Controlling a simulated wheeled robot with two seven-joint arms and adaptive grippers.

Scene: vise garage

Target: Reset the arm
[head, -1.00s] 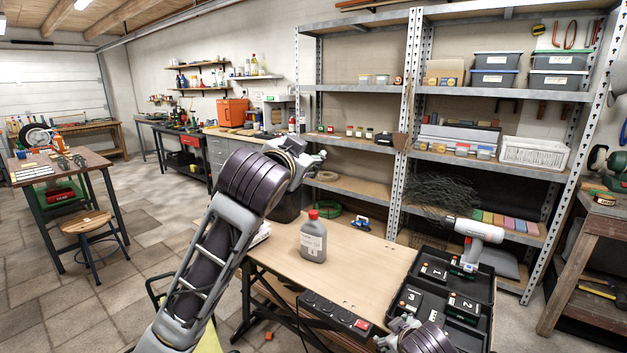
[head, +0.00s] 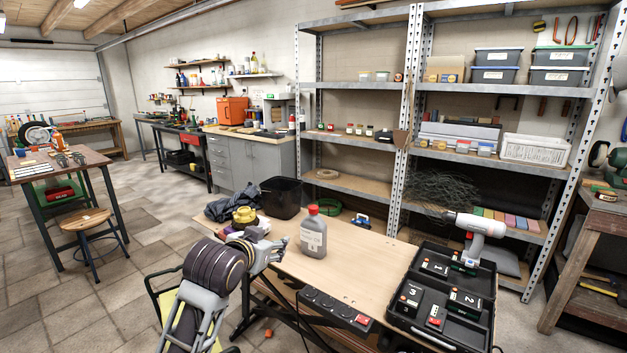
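My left arm comes in from the bottom left. My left gripper (head: 280,246) is low, over the left edge of the wooden workbench (head: 335,262). It is small and seen from the side, so I cannot tell whether its fingers are open. I see nothing held in it. My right gripper is out of view. A grey bottle with a red cap (head: 313,236) stands upright on the bench, to the right of the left gripper and apart from it.
An open black case (head: 398,322) with numbered compartments lies at the bench's right end. A white drill (head: 476,225) stands at it. A black bin (head: 283,197), a dark cloth (head: 228,204) and a yellow-topped item (head: 244,215) are behind my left gripper. Metal shelving (head: 408,120) stands behind.

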